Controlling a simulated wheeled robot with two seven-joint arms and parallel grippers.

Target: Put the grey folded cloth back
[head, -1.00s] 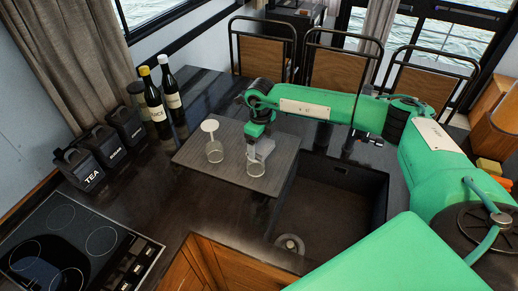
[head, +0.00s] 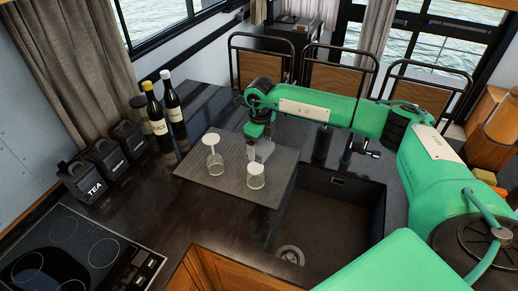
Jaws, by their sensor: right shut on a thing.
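My right gripper (head: 260,143) hangs over the dark grey board (head: 200,178), near its back right part. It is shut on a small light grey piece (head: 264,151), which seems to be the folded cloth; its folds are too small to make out. A clear glass (head: 256,181) stands on the board just in front of and below the gripper; I cannot tell if the grey piece touches it. Another glass (head: 215,166) with a white round disc (head: 211,139) above it stands to the left. My left gripper is out of view.
A sink (head: 325,225) lies right of the board, with a tap (head: 360,147) and a black cylinder (head: 323,144) behind. Two bottles (head: 157,120) and black canisters (head: 83,181) stand left. A cooktop (head: 70,255) is front left.

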